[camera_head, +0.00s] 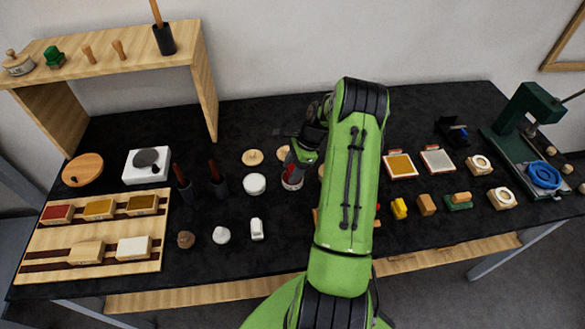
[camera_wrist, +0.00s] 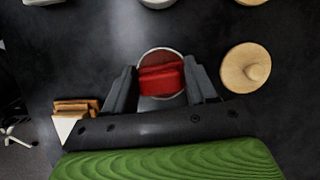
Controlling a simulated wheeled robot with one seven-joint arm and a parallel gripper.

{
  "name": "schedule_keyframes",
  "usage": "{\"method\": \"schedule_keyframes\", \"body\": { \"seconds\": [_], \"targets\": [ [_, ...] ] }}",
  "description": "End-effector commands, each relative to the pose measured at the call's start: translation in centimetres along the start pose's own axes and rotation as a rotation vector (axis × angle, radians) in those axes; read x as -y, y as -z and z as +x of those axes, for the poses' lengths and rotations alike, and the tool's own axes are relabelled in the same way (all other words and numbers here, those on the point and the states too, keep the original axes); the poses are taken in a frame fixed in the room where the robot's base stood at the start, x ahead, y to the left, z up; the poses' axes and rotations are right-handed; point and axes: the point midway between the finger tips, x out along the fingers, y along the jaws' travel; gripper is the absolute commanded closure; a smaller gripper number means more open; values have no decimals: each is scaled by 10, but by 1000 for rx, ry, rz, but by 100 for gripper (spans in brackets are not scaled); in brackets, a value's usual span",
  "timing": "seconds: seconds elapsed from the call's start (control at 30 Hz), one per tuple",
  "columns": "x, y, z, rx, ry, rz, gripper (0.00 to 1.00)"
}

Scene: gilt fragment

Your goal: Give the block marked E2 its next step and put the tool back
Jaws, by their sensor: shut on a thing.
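My gripper (camera_head: 294,172) is low over the middle of the black table, partly hidden by my green arm. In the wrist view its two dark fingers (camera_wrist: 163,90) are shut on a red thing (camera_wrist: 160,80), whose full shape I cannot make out. The red thing is over or in a round pale-rimmed pot (camera_wrist: 144,57); the pot also shows beneath my gripper in the head view (camera_head: 292,185). A wooden board (camera_head: 40,235) at left bears red (camera_head: 57,214), yellow (camera_head: 99,207), olive-gold (camera_head: 142,203), wooden (camera_head: 87,252) and white (camera_head: 134,246) blocks. No E2 mark is readable.
Two dark holders with red-brown handles (camera_head: 183,188) (camera_head: 218,185) stand right of the board. A knobbed wooden lid (camera_wrist: 246,68) lies right of the pot. A wooden shelf (camera_head: 110,66) stands behind; a green press (camera_head: 527,115) stands at far right. Pads and small blocks crowd the right side.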

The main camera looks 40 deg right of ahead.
Motion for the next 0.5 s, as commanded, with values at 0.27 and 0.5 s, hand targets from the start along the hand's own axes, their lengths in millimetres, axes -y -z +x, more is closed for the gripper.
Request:
{"method": "schedule_keyframes", "body": {
  "seconds": [0.27,0.5],
  "targets": [
    [-2,-1,-3,0,-5,3,68],
    [-1,-11,-26,0,-2,2,68]
  ]
}}
